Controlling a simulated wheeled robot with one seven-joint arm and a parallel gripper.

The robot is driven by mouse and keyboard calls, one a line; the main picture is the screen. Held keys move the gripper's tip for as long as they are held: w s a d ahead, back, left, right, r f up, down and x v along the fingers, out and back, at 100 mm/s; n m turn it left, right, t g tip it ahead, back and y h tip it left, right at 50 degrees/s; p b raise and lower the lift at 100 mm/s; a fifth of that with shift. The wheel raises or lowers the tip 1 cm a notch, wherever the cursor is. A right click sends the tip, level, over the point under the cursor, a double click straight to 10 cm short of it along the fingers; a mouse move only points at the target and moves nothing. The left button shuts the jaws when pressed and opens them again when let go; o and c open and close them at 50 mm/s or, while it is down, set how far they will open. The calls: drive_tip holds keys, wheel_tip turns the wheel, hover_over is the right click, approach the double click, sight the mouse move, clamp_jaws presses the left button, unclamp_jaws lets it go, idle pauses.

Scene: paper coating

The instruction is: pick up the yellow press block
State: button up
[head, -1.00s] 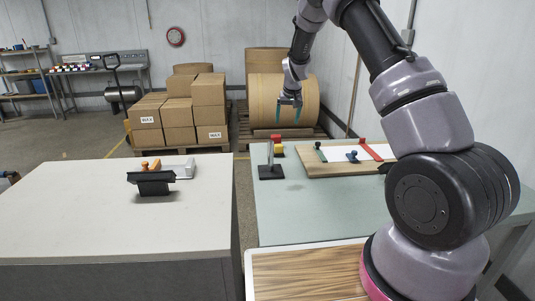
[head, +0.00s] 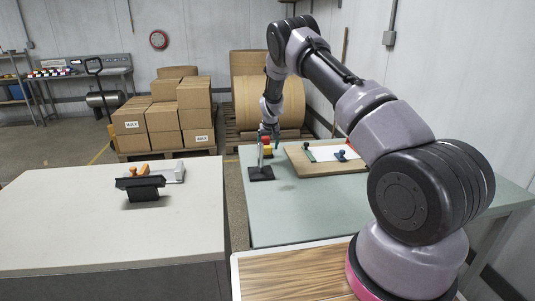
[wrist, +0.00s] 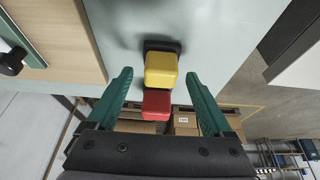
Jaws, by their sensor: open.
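The yellow press block (wrist: 161,70) is in the middle of the wrist view, with a red part (wrist: 156,103) against it on the side nearer my wrist. A dark piece (wrist: 163,46) shows at its far edge. My gripper (wrist: 159,74) is open; its teal fingers lie to either side of the block, with gaps showing. In the head view the block (head: 267,149) is small on the green table (head: 290,215), with my gripper (head: 268,128) just above it. Whether the fingers reach its height is unclear.
A black stand (head: 261,173) with a thin post is just in front of the block. A pale table (head: 100,225) is left across a gap.

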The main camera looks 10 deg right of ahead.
sight(268, 146)
drive_tip(key=shift+w+f, duration=0.25)
drive_tip(key=shift+f, duration=0.35)
clamp_jaws()
drive_tip(key=shift+r, duration=0.1)
wheel_tip(268, 146, up, 10)
drive_tip(key=shift+f, duration=0.1)
